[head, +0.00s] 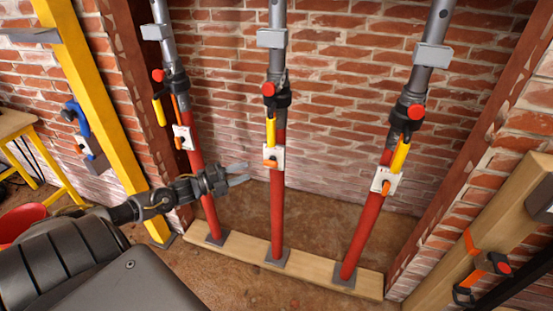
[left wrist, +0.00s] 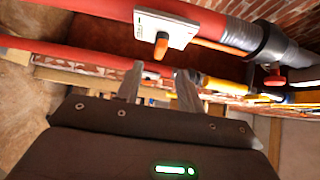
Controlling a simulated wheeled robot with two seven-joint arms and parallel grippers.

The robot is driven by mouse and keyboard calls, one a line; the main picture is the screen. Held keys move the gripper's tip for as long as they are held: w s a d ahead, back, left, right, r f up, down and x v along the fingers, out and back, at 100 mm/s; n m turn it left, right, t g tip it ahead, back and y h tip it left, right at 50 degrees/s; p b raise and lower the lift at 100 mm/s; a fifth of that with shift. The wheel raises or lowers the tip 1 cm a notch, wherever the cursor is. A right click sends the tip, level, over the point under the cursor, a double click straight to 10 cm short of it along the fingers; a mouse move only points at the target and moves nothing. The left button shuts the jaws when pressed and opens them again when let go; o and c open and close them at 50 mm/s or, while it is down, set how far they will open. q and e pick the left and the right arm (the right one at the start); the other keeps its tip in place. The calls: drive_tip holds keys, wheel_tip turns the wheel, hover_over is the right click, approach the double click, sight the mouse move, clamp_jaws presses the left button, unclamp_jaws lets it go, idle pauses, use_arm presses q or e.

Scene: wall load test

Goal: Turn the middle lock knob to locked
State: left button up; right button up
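Three red and grey props stand side by side. The middle prop (head: 277,215) carries a white plate (head: 276,153) with an orange lock knob (head: 270,163), below a yellow handle (head: 270,134). My left gripper (head: 238,174) is open and empty, just left of the middle prop and slightly below its knob, apart from it. In the left wrist view, its two fingers (left wrist: 158,88) are spread. My right gripper is out of view.
The left prop (head: 204,190) and right prop (head: 366,225) flank the middle one on a wooden sill (head: 325,270). A yellow beam (head: 95,90) with a blue clamp stands at the left. A brick wall (head: 335,130) is behind. A red bucket (head: 20,220) sits at far left.

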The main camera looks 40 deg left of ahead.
sight(267, 165)
use_arm(q)
drive_tip(key=x, duration=1)
drive_tip(key=shift+d, duration=0.15)
drive_tip(key=shift+w+d, duration=0.2)
drive_tip(key=shift+w, duration=0.15)
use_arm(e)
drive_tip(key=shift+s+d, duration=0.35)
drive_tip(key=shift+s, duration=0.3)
use_arm(q)
drive_tip(key=c, duration=0.8)
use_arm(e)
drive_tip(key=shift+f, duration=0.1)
